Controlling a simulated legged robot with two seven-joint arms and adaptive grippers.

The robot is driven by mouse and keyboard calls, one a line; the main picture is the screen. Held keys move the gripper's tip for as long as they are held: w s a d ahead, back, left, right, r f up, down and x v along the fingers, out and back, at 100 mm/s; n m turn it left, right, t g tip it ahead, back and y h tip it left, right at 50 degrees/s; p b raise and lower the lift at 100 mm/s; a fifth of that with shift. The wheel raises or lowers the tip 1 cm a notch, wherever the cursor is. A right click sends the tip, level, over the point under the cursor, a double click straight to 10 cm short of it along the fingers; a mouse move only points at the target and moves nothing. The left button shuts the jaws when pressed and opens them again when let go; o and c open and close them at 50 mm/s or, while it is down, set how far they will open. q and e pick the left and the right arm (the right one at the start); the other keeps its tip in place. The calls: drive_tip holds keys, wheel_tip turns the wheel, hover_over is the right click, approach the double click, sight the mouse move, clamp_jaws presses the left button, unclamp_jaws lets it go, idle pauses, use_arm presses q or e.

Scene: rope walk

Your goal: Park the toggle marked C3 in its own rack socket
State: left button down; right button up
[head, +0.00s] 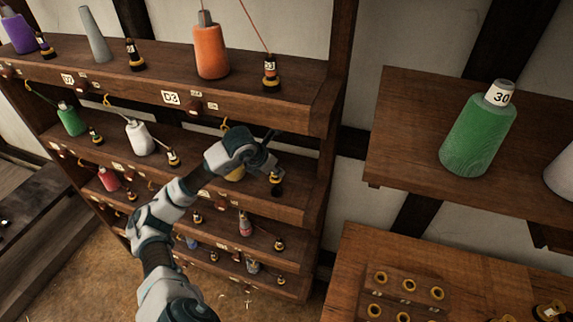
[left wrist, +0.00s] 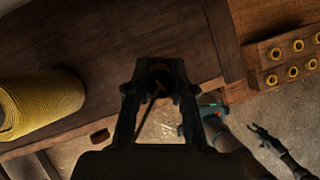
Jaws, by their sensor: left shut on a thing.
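My left gripper (head: 272,150) is at the right end of the second shelf, shut on a small dark toggle. In the left wrist view this toggle (left wrist: 160,77) sits between the fingertips with a thin cord beside it; its mark is hidden. In the head view a dark toggle (head: 276,183) shows just under the fingers; I cannot tell its mark. A wooden rack (head: 390,298) with brass-ringed sockets stands at the lower right; it also shows in the left wrist view (left wrist: 262,62). My right gripper (left wrist: 260,132) seems to show small and dark, its jaws unclear.
A yellow spool (left wrist: 40,103) stands close left of the left gripper. An orange spool (head: 210,50) and a roped toggle (head: 270,73) are on the shelf above. A green spool (head: 478,135) marked 30 stands on the right shelf. A gap separates the left shelves from the rack's bench.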

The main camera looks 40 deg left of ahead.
sight(279, 179)
use_arm(q)
drive_tip(key=a+f, duration=0.1)
drive_tip(key=f, duration=0.1)
drive_tip(key=a+f, duration=0.1)
drive_tip(key=shift+a+f, duration=0.1)
drive_tip(key=shift+f, duration=0.3)
drive_tip(key=shift+w+d+f, duration=0.15)
drive_tip(key=shift+d+f, duration=0.05)
drive_tip(key=shift+f, duration=0.1)
drive_tip(key=shift+d, duration=0.95)
drive_tip(key=shift+d+r, duration=0.2)
drive_tip(key=shift+d, duration=0.6)
drive_tip(key=shift+a, duration=0.4)
drive_tip(key=shift+a+f, duration=0.25)
drive_tip(key=shift+a, duration=0.7)
drive_tip(key=shift+d, duration=0.3)
drive_tip(key=shift+d+r, duration=0.1)
drive_tip(key=shift+d, duration=0.2)
drive_tip(key=shift+a+b, duration=0.3)
drive_tip(key=shift+a, duration=0.1)
drive_tip(key=shift+d, duration=0.25)
drive_tip(key=shift+f+b, duration=0.3)
drive_tip(key=shift+b, duration=0.1)
use_arm(e)
drive_tip(key=shift+s+a+f, duration=0.35)
drive_tip(key=shift+a+f, duration=0.25)
drive_tip(key=shift+a, duration=0.15)
